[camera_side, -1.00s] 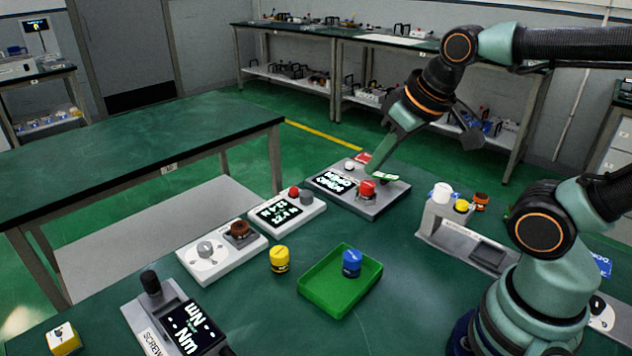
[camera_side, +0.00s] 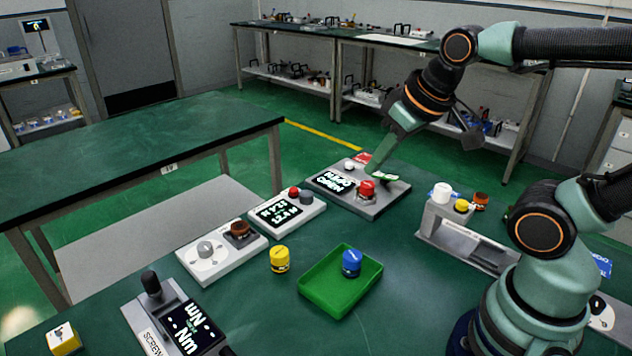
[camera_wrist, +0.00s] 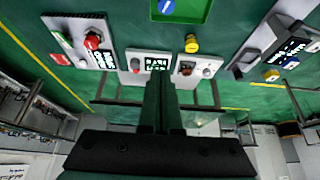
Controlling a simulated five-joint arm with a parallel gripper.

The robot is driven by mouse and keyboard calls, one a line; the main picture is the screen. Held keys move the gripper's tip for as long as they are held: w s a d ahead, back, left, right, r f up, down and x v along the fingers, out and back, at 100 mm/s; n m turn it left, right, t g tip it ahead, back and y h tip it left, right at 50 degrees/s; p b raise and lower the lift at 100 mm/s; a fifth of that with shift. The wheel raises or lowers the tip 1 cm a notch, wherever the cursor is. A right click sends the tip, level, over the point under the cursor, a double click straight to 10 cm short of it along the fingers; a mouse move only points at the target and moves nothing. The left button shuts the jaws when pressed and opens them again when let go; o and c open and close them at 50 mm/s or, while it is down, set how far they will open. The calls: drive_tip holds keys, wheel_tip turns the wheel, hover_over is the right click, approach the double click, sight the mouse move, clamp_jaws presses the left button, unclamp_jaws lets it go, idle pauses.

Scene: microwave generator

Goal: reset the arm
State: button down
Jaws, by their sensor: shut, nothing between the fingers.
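My gripper (camera_side: 372,168) is held in the air above the back of the workbench, reaching down from the upper right in the side view. Its green fingers are together and hold nothing. In the wrist view the closed fingers (camera_wrist: 162,88) point up the middle of the picture. In the side view the fingertips appear just over a grey device with a screen (camera_side: 330,183) and a red knob (camera_side: 367,188). Whether they touch it is hard to tell, but in the wrist view the red knob (camera_wrist: 92,41) stands well to the left of the fingers.
A green tray (camera_side: 318,294) holds a blue capped cylinder (camera_side: 351,263). A yellow cylinder (camera_side: 279,260) stands left of it. White devices (camera_side: 222,252) and a screwdriver unit (camera_side: 170,318) line the left; a grey stand (camera_side: 455,235) is at right.

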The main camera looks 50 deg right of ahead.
idle(0.7)
drive_tip(key=g, duration=0.2)
hover_over(293, 189)
drive_tip(key=s, duration=0.4)
wheel_tip(293, 189, down, 7)
drive_tip(key=shift+w+h, duration=0.15)
drive_tip(key=shift+h, duration=0.15)
drive_tip(key=x, duration=0.8)
drive_tip(key=s+x, duration=0.1)
drive_tip(key=x, duration=0.3)
drive_tip(key=shift+a+f, duration=0.3)
drive_tip(key=shift+f, duration=0.75)
